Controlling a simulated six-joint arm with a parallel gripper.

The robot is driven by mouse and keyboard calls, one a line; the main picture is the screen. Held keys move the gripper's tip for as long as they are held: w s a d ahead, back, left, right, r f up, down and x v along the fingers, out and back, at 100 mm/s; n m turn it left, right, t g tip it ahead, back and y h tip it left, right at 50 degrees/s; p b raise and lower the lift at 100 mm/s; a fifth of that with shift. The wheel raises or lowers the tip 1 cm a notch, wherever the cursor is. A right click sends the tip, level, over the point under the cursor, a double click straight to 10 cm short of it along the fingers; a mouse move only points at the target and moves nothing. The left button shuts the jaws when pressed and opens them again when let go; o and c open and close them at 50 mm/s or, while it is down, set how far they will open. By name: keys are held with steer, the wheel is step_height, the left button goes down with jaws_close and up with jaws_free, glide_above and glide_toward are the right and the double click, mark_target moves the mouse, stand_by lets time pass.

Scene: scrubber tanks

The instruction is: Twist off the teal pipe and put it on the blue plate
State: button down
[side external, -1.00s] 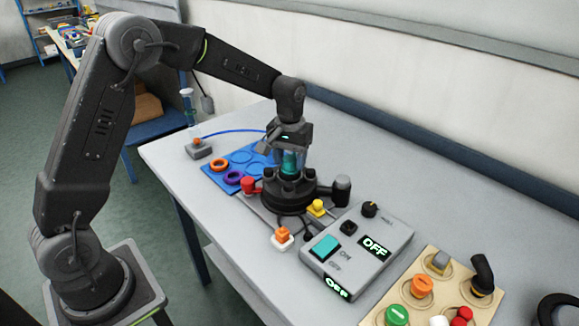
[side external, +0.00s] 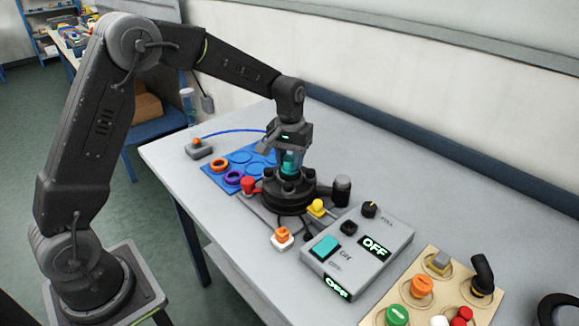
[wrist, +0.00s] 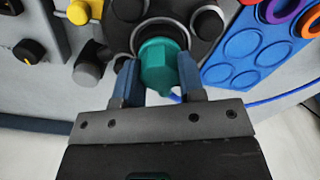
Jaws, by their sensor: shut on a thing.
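The teal pipe (side external: 289,163) stands upright on the dark round tank hub (side external: 287,200). In the wrist view the teal pipe (wrist: 158,62) shows as a faceted teal piece between the two blue-grey fingers. My gripper (wrist: 160,82) is shut on it from above. In the side view my gripper (side external: 291,150) partly covers the pipe. The pipe's lower end sits at the hub, and I cannot tell how loose it is. The blue plate (side external: 215,180) lies flat to the left of the hub, with several round recesses. It also shows in the wrist view (wrist: 262,62).
An orange ring (side external: 219,165) and a purple ring (side external: 233,177) lie on the plate; its other visible recesses are empty. A red knob (side external: 248,186), a yellow knob (side external: 317,207) and a grey post (side external: 342,189) surround the hub. A control box (side external: 357,248) reading OFF stands right.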

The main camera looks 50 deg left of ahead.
mark_target(290, 158)
steer(key=shift+r, duration=1)
stand_by(0.4)
steer(key=shift+r, duration=2.5)
steer(key=a+f+n, duration=0.2)
steer(key=a+n, duration=0.2)
steer(key=a, duration=2.7)
steer(key=shift+w+d+f, duration=1.15)
steer(key=shift+w+f, duration=0.35)
steer(key=shift+f, duration=0.35)
steer(key=shift+w+d+f, duration=1.15)
steer(key=shift+w+f, duration=0.35)
steer(key=shift+f, duration=0.4)
steer(key=shift+w+d+f, duration=1.15)
steer(key=shift+w+f, duration=0.35)
steer(key=shift+f, duration=0.35)
steer(key=shift+f, duration=0.1)
